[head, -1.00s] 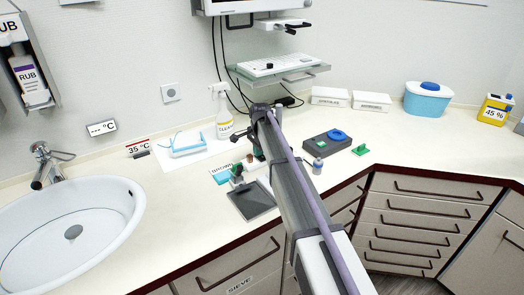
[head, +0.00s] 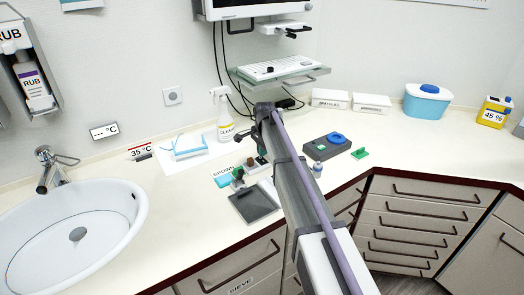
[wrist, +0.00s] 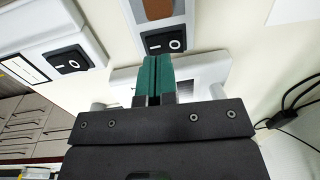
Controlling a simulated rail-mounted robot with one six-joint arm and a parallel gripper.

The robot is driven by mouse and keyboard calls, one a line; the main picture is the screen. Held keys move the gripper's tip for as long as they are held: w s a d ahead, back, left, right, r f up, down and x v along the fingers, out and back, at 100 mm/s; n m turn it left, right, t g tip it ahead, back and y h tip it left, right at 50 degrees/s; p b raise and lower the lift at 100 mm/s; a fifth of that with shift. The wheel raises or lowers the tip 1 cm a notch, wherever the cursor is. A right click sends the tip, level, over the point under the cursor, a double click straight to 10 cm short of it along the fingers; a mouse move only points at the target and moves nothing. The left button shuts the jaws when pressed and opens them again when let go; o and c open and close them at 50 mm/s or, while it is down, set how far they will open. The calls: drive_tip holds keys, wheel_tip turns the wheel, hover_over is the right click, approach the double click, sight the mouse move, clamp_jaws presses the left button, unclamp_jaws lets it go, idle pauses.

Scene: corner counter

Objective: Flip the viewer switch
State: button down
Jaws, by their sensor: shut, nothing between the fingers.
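In the wrist view my gripper (wrist: 153,60) shows two green fingers pressed together, with nothing between them. Just beyond the fingertips is a black rocker switch (wrist: 164,40) marked I and O, on a white housing with a brown panel. I cannot tell whether the fingertips touch it. A second black rocker switch (wrist: 72,60) sits on another white housing to the left. No label shows which one is the viewer's. In the head view my gripper (head: 262,158) points down over small devices on the counter, partly hidden by my arm.
A dark grey pad (head: 255,204) lies near the counter's front edge. A grey block with a blue ring (head: 326,147) is right of my arm. A spray bottle (head: 224,115) and blue-framed glasses (head: 188,147) are behind to the left. The sink (head: 70,240) is far left.

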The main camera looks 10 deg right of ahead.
sight(261, 158)
wheel_tip(261, 158, up, 11)
drive_tip(key=s+p, duration=0.1)
drive_tip(key=p, duration=0.8)
drive_tip(key=shift+d+p, duration=0.25)
drive_tip(key=shift+p, duration=0.05)
drive_tip(key=shift+s, duration=0.1)
drive_tip(key=shift+w+a+r, duration=0.1)
drive_tip(key=shift+w+a, duration=0.1)
drive_tip(key=shift+w, duration=0.5)
drive_tip(key=f+b, duration=0.4)
drive_tip(key=w+f+b, duration=0.1)
drive_tip(key=f+b, duration=0.9)
drive_tip(key=shift+w+a, duration=0.3)
drive_tip(key=shift+r, duration=0.1)
